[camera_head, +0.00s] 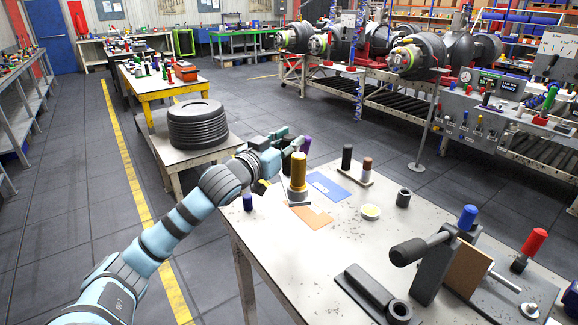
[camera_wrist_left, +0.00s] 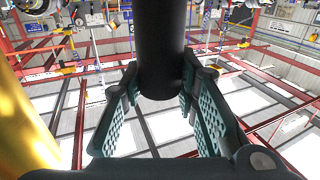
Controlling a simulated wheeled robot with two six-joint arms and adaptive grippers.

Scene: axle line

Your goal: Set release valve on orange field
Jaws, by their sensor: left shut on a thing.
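My left gripper (camera_head: 292,146) is over the far left part of the work table (camera_head: 262,232). It is shut on a dark, smooth cylinder (camera_wrist_left: 160,50), whose round end shows between the fingers in the left wrist view. I take it as the release valve, but no label shows. A purple piece (camera_head: 305,146) shows by the fingertips; I cannot tell whether it is held. The orange field (camera_head: 313,220) lies flat on the table, in front of the gripper. A yellow cylinder on a grey base (camera_head: 298,172) stands at its far left edge. My right gripper is not in view.
A blue field (camera_head: 328,187) lies behind the orange one. A stand with black (camera_head: 347,157) and brown (camera_head: 367,169) cylinders is beyond. A small blue-topped piece (camera_head: 248,202) is at the left edge. A lever fixture (camera_head: 437,265) fills the front right.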

